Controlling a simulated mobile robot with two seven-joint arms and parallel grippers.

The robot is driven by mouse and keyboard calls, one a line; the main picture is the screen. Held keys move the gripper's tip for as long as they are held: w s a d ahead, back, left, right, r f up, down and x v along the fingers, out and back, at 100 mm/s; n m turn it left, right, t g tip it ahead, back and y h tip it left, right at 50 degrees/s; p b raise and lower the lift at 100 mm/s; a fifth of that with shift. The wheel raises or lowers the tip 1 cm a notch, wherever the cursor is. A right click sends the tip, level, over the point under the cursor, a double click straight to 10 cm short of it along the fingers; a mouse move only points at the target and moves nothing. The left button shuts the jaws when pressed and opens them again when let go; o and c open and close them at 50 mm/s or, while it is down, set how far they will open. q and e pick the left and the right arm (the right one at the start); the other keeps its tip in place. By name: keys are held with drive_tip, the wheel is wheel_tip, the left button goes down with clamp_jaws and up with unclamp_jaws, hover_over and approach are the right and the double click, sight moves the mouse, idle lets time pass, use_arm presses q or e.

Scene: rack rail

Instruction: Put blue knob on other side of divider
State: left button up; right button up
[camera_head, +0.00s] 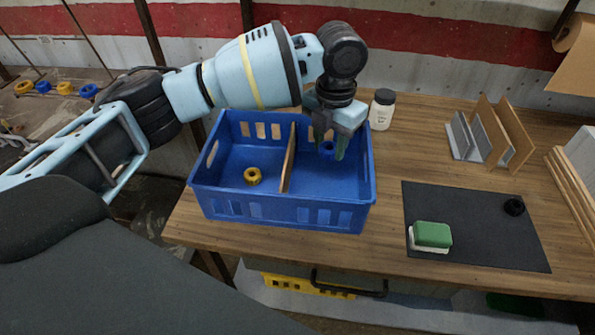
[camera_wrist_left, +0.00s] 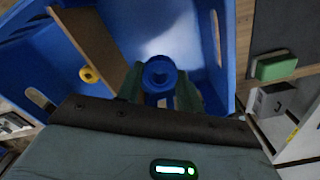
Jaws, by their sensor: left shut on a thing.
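A blue crate (camera_head: 282,215) stands on the wooden table, split by a wooden divider (camera_head: 288,160). The blue knob (camera_head: 326,149) is between the fingers of my left gripper (camera_head: 329,145), over the right compartment. In the left wrist view the blue knob (camera_wrist_left: 159,76) sits between the fingertips of my left gripper (camera_wrist_left: 160,90), with the divider (camera_wrist_left: 85,42) to its left. I cannot tell whether the knob touches the crate floor. A yellow knob (camera_head: 252,175) lies in the left compartment. My right gripper is not in view.
A white jar with a dark lid (camera_head: 382,109) stands behind the crate's right side. A dark mat (camera_head: 475,225) to the right holds a green and white sponge (camera_head: 431,236) and a black knob (camera_head: 514,207). A rack of upright panels (camera_head: 490,135) stands at the back right.

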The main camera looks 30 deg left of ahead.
use_arm(q)
drive_tip(key=shift+f, duration=0.1)
hover_over(325, 186)
wheel_tip(325, 186, down, 4)
drive_tip(key=shift+s+f, duration=0.1)
drive_tip(key=shift+f, duration=2.8)
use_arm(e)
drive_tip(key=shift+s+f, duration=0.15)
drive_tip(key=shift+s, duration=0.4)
use_arm(q)
drive_tip(key=shift+f, duration=0.1)
drive_tip(key=o, duration=1)
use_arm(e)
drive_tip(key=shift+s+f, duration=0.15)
use_arm(q)
wheel_tip(325, 186, up, 12)
drive_tip(key=shift+r, duration=0.1)
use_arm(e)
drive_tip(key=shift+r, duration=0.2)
